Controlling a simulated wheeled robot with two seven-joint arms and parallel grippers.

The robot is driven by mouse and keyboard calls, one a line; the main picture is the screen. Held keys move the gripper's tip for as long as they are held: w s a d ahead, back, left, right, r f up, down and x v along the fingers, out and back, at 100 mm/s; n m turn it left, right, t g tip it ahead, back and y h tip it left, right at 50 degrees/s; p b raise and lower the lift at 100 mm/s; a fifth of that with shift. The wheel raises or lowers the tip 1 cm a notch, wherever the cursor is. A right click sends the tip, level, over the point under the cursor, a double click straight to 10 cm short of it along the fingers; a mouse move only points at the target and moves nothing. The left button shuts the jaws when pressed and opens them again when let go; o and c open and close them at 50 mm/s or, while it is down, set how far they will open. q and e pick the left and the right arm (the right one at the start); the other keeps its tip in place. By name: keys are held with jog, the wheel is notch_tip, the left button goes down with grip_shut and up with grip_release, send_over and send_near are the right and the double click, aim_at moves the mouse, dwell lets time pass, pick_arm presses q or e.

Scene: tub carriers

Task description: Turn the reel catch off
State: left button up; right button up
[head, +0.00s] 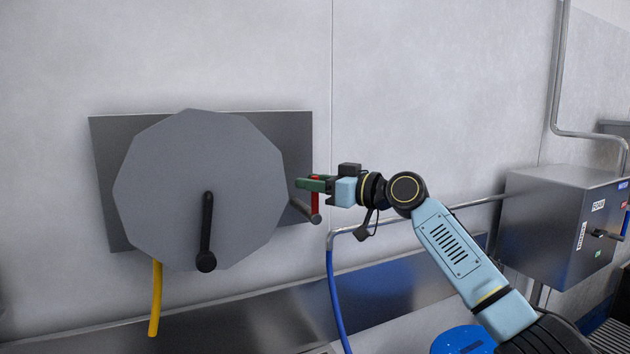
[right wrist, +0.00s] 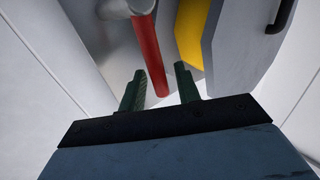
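The hose reel (head: 165,190) is a grey many-sided disc on a metal back plate (head: 298,135) on the wall. A red lever (head: 315,205), which looks like the reel catch, hangs from a grey rod (head: 303,209) at the right edge of the plate. My right gripper (head: 305,184) is at the lever, its green fingers pointing left. The fingers partly hide the lever in the head view. My left gripper is not in view.
A black crank (head: 207,230) is on the reel's face and a yellow hose (head: 156,300) hangs below. A pipe with a blue hose (head: 335,300) runs below my right arm. A metal box (head: 550,225) stands at the right. The wall above is clear.

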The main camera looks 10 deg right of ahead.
jog(key=shift+c, duration=0.4)
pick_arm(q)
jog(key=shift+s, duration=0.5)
pick_arm(e)
grip_shut()
jog(key=shift+s+a+r+n+g+h+p, duration=0.15)
jog(key=shift+a+n+g+h+p, duration=0.2)
jog(key=shift+a+n, duration=0.25)
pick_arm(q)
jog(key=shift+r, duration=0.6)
pick_arm(e)
jog(key=shift+a+f+n+h, duration=0.25)
jog(key=shift+a+n+h, duration=0.1)
jog(key=shift+n, duration=0.15)
jog(key=shift+o, duration=0.4)
grip_release()
jog(key=shift+s, duration=0.1)
